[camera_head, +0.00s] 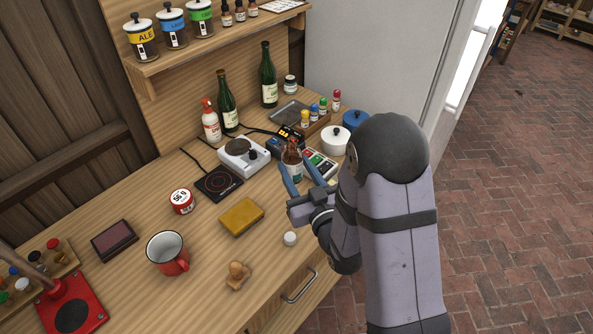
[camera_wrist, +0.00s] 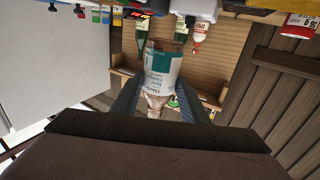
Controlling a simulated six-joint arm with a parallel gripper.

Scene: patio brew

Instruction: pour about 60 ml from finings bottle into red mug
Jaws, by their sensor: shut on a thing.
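The finings bottle (camera_head: 292,159), a brown bottle with a white and teal label, is held between the blue fingers of my gripper (camera_head: 297,169), at the right part of the bench. In the wrist view the bottle (camera_wrist: 162,71) sits between the two fingers (camera_wrist: 160,100), its label partly visible. Its liquid level is not clear. The red mug (camera_head: 182,262), with a white inside and dark rim, stands upright at the front left of the bench, well left of my gripper. No liquid can be made out in it.
Green bottles (camera_head: 226,105) stand near the wall.

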